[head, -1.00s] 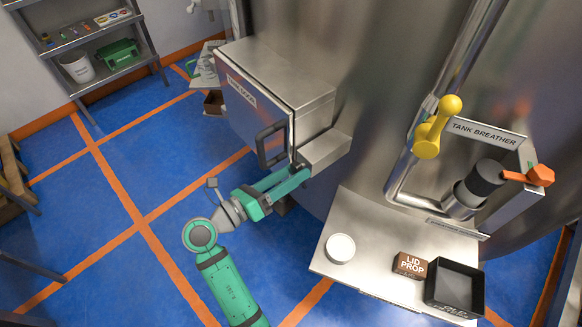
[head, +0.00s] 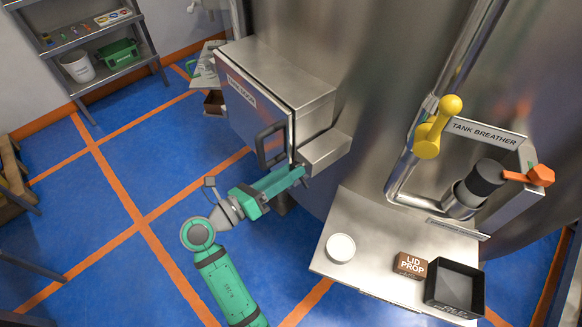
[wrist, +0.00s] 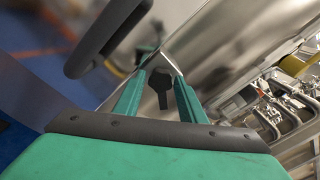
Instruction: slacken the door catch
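The steel cabinet door (head: 245,108), with a label plate and a dark bar handle (head: 268,146), faces left in the head view. My gripper (head: 301,173) is at the door's lower right edge, beside a steel block. In the wrist view a dark knob-like piece (wrist: 160,84), which looks like the door catch, shows between the two green fingers of my gripper (wrist: 160,80). The fingers are apart, with gaps visible beside the dark piece; contact is not clear. The catch is hidden in the head view. The handle (wrist: 105,35) is at upper left in the wrist view.
A steel shelf (head: 340,215) at right holds a white round lid (head: 340,247), a brown lid prop block (head: 410,264) and a black tray (head: 455,288). Above it are a yellow lever (head: 432,130) and an orange handle (head: 538,176).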

